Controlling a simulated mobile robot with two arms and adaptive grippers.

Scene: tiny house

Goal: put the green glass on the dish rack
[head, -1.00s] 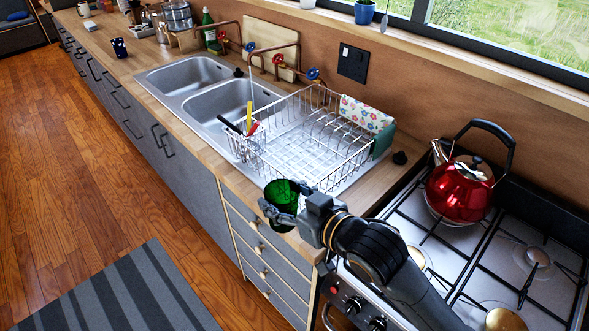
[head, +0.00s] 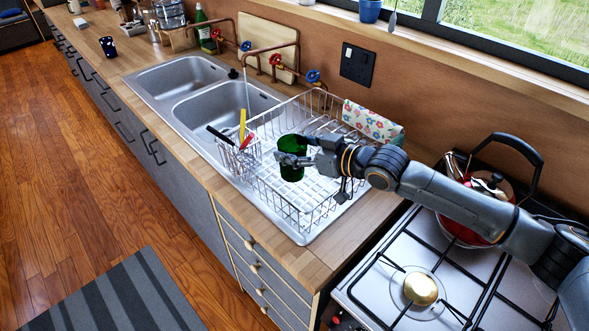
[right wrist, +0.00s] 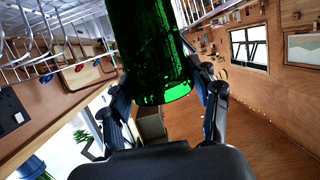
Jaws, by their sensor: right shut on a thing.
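The green glass (head: 292,172) is in my right gripper (head: 296,160), over the wire dish rack (head: 312,217). The gripper's fingers are shut on its sides. In the right wrist view, the green glass (right wrist: 150,50) sits between the two fingers of my right gripper (right wrist: 168,92), with rack wires close by at the top. I cannot tell whether the glass touches the rack floor. The rack stands on the counter right of the sink, its floor clear apart from the glass above it. My left gripper is not in view.
A utensil holder (head: 240,157) with several utensils is at the rack's left end. A floral cloth (head: 371,122) hangs at the back right. The red kettle (head: 462,227) on the stove is partly hidden behind my right arm. The double sink (head: 218,105) is empty.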

